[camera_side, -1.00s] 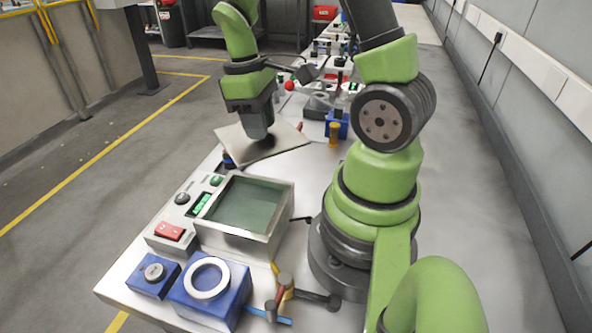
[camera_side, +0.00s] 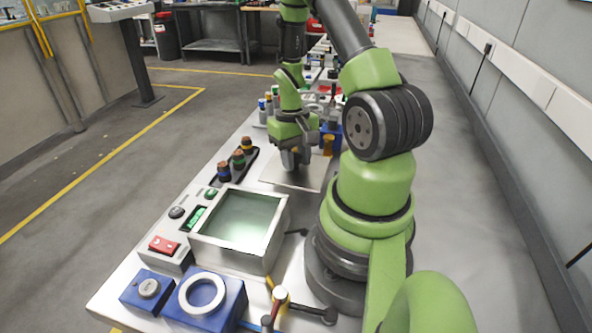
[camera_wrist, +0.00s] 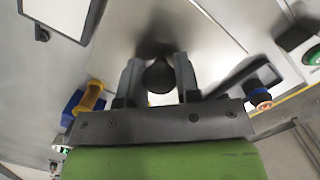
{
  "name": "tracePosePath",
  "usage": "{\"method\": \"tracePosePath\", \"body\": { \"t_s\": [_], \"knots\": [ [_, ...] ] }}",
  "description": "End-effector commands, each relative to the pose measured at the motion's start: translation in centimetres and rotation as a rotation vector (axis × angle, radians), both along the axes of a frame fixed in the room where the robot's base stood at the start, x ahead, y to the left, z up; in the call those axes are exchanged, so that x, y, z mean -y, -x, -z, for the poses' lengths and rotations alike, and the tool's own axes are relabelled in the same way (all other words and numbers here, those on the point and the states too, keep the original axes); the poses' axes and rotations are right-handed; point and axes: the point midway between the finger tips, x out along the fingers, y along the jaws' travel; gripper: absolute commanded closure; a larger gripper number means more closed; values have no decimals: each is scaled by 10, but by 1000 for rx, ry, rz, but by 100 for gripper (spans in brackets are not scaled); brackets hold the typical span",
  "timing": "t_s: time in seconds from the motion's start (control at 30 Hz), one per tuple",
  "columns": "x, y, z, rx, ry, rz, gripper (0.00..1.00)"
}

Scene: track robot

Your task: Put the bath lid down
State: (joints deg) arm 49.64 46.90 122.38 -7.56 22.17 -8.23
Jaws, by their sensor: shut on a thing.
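The bath lid (camera_side: 283,177) is a flat, pale grey square plate. It lies about level at the bench top, just beyond the bath; I cannot tell whether it touches the bench. My gripper (camera_side: 294,163) points down over the lid. In the wrist view, my gripper (camera_wrist: 158,72) is shut on the lid's dark round knob (camera_wrist: 160,82), and the lid's plate (camera_wrist: 115,68) spreads out beyond the fingers. The bath (camera_side: 232,252) is an open, square metal box with greenish liquid inside, and its top is uncovered.
A dark rack (camera_side: 225,175) with several colour-capped vials stands left of the lid. A blue block with a yellow piece (camera_side: 328,143) stands beyond it to the right. A control panel with a red switch (camera_side: 164,244) adjoins the bath. Blue units (camera_side: 213,302) sit in front.

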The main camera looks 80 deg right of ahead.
Motion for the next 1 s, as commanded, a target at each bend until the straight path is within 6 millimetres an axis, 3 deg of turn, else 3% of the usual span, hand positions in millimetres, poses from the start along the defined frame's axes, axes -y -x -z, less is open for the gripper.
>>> {"method": "tracePosePath", "body": {
  "t_s": [0.2, 0.63, 0.67, 0.73, 1.0],
  "knots": [
    [-1, 0, 30, -3, -3, -1, 95],
    [-1, 0, 36, -1, -2, -1, 95],
    [0, 0, 36, -1, -1, -1, 62],
    [0, 0, 35, -1, -1, -1, 46],
    [0, 0, 35, -1, -1, -1, 44]
  ]
}}
